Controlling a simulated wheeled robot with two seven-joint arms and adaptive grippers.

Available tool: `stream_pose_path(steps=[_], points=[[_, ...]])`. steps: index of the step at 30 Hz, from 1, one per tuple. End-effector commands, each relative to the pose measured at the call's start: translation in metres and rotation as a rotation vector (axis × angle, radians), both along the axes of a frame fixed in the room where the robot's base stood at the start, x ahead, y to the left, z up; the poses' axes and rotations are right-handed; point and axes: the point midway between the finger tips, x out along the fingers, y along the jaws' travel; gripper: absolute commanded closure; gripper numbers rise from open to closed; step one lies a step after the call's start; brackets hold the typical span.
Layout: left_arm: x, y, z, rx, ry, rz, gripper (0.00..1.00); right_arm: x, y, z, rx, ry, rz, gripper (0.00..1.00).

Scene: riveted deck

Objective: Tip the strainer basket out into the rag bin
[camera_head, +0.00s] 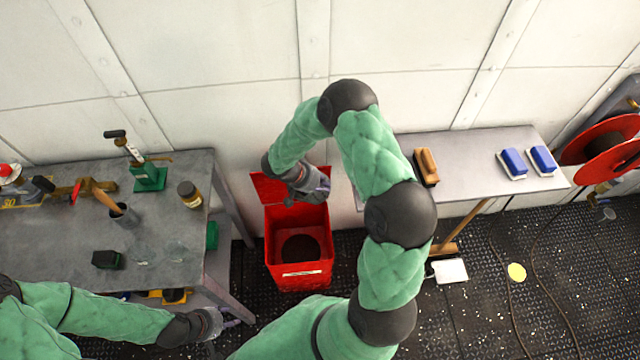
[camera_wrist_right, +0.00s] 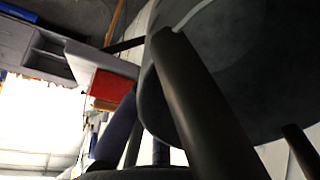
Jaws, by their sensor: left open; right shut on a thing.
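The red rag bin (camera_head: 298,278) stands on the floor between the two benches, its lid raised against the wall. A dark round patch shows inside it; I cannot tell what it is. My right gripper (camera_head: 318,192) is above the back of the bin opening. In the right wrist view a large dark grey rounded thing, which looks like the strainer basket (camera_wrist_right: 235,65), fills the right side, and my right gripper is shut on it. Its contents and tilt cannot be made out. My left gripper (camera_head: 225,320) is open and empty, low beside the left bench's front corner.
The left bench (camera_head: 60,235) carries a green pump (camera_head: 148,178), a jar (camera_head: 189,194), a cup with a wooden handle and a black block.

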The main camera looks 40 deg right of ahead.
Motion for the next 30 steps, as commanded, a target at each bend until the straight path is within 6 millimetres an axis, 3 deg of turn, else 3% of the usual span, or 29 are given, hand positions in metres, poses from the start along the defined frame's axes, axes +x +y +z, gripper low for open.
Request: stream_pose_path(steps=[10, 15, 30], points=[[0.0, 0.0, 0.019, 0.0, 0.0, 0.0, 0.56, -0.007, -0.021, 0.008, 0.309, -0.117, -0.007, 1.0], [0.0, 0.0, 0.044, 0.0, 0.0, 0.0, 0.56, -0.011, -0.026, 0.011, 0.444, -0.156, -0.004, 1.0], [0.0, 0.0, 0.096, 0.0, 0.0, 0.0, 0.56, -0.012, -0.034, 0.011, 0.608, -0.216, -0.001, 1.0]])
